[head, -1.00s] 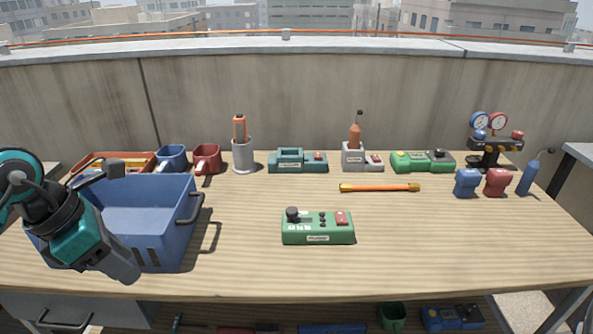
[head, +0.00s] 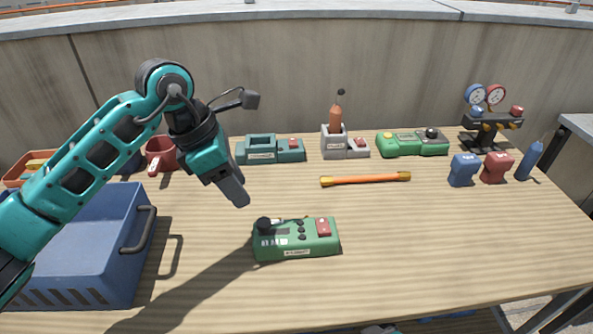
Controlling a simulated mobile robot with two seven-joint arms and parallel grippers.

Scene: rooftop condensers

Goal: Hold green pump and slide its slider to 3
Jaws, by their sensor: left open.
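A green device (head: 297,246) lies at the front middle of the table, with a black knob at its left, small dark buttons and a red button at its right. A second green unit (head: 412,144) stands at the back right, with a yellow part and a black knob. I cannot tell which one is the green pump, and no slider or scale is readable. My left gripper (head: 236,192) is open, pointing down above the table, behind and left of the front device, apart from it. My right gripper is not in view.
A blue crate (head: 75,250) stands at the left front. An orange rod (head: 365,180) lies behind the front green device. A teal unit (head: 271,150), a grey holder (head: 334,145) and a gauge set (head: 487,120) line the back. The right front of the table is clear.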

